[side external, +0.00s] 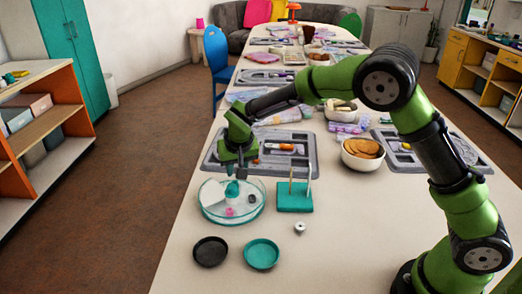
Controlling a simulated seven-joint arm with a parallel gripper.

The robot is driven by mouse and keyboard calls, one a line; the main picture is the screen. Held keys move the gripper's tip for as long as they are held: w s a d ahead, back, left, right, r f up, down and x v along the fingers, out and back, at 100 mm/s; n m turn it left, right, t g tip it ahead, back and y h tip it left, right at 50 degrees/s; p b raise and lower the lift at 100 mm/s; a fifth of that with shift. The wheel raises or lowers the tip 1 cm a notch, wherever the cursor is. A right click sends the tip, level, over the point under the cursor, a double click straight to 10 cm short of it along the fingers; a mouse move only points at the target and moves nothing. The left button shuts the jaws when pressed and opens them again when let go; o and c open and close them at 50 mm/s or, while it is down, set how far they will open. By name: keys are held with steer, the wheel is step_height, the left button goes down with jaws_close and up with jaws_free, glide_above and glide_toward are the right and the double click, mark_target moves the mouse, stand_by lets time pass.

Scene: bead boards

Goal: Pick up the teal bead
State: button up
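A teal piece (232,187), which looks like the teal bead, shows in the clear round dish (207,213), at the top of a small white piece (232,199). My gripper (238,176) points down over the back of the dish, just above the teal piece. The fingertips are small and dark here, and I cannot tell whether they touch it or how far apart they are. A pink bead (229,212) and a grey bead (252,199) also lie in the dish.
A teal peg stand (295,204) with upright posts is right of the dish. A black dish (210,251), a teal dish (262,254) and a small silver piece (300,227) sit in front. A grey tray (214,165) and a bowl of biscuits (362,162) are behind.

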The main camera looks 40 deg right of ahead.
steer(key=x, duration=0.8)
steer(key=shift+w+d+f, duration=0.1)
steer(key=shift+w+d, duration=0.05)
steer(key=shift+d, duration=0.05)
jaws_close()
